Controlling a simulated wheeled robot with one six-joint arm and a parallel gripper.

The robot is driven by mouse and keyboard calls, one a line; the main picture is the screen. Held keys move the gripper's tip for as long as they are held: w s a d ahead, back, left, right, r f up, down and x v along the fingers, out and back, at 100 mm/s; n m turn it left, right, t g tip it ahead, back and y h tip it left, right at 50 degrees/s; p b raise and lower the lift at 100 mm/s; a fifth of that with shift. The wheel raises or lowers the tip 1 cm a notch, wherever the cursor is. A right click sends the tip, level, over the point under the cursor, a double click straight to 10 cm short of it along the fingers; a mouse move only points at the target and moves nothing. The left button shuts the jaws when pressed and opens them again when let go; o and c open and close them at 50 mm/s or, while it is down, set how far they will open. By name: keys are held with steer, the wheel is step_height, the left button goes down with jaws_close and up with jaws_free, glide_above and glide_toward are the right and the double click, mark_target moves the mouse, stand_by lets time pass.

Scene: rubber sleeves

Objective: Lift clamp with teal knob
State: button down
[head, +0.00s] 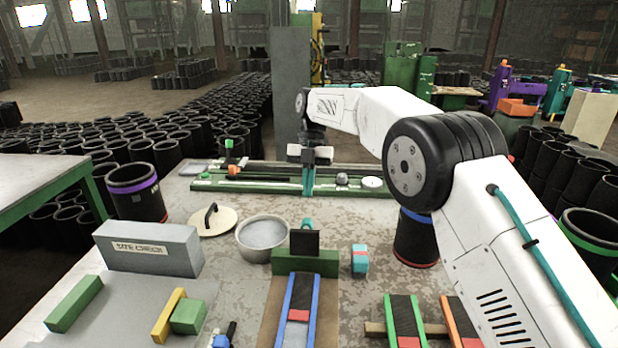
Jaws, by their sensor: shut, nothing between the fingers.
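My gripper (308,178) hangs pointing down at the end of my white arm, in front of the long green rail fixture (245,184) at the back of the table. Its jaws are shut and hold nothing. A narrow teal upright shows at its lower end; I cannot tell whether it is the fingers or something behind them. A small teal rounded part (307,223) shows just above a black plate (304,243) on a green block (305,262). It may be the clamp's teal knob; the rest of it is hidden. It lies below my gripper in the picture, apart from it.
A metal bowl (263,238) and a round lid with a black handle (212,220) stand left of the black plate. A grey "SIZE CHECK" box (148,248) stands at left. My arm partly covers the right side.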

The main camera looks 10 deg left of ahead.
steer(key=shift+w+a+r, duration=0.15)
steer(key=shift+w, duration=0.8)
steer(key=shift+w+a+r, duration=0.1)
steer(key=shift+w, duration=0.85)
